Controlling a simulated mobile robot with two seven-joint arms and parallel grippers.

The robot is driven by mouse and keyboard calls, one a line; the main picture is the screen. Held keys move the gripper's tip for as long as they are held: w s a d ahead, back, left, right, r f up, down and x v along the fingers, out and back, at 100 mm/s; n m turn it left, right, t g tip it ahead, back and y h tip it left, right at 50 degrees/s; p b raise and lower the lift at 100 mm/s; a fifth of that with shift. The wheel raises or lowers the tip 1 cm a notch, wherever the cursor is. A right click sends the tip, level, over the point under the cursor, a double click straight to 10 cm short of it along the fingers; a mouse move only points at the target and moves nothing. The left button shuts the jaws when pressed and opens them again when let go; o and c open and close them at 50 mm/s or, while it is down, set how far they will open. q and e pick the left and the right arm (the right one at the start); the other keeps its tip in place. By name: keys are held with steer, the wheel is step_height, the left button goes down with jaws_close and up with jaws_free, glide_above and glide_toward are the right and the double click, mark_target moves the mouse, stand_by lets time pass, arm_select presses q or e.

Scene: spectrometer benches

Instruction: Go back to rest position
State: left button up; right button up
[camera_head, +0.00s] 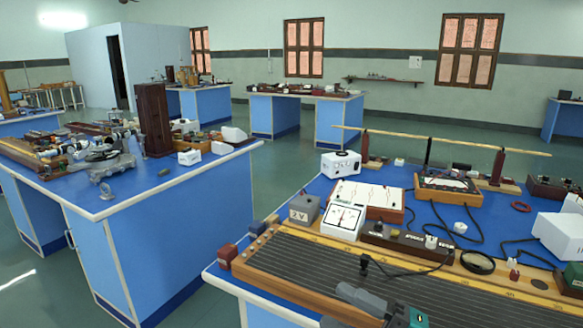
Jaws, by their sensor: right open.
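My right gripper (376,305) shows at the bottom edge of the head view, cut off by the frame. Its grey and dark parts are in front of the long wire board (300,270) on the near right bench. It is open, and I see nothing held in it. I cannot tell how far above the board it is. My left gripper is not in view.
The near right bench (305,182) carries meters, a 2 V box (304,209), a white box (560,236) and a wooden rod (440,140) on stands. A left bench (175,185) is crowded with instruments. Green floor (270,180) lies open between them.

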steer(key=s+d+f+m+h, duration=0.3)
steer(key=s+f+m+h, duration=0.1)
steer(key=f+m, duration=0.4)
steer(key=s+d+f+m+h, duration=0.3)
steer(key=s+f+m+h, duration=0.1)
steer(key=f+m+h, duration=0.3)
steer(key=s+d+f+m+t+h, duration=0.1)
steer(key=s+d+f+m+h, duration=0.2)
steer(key=f+m, duration=0.6)
steer(key=s+f+h, duration=0.1)
steer(key=h, duration=0.1)
steer(key=shift+s+d+f+h, duration=0.15)
steer(key=shift+f+h, duration=0.25)
steer(key=shift+c, duration=0.3)
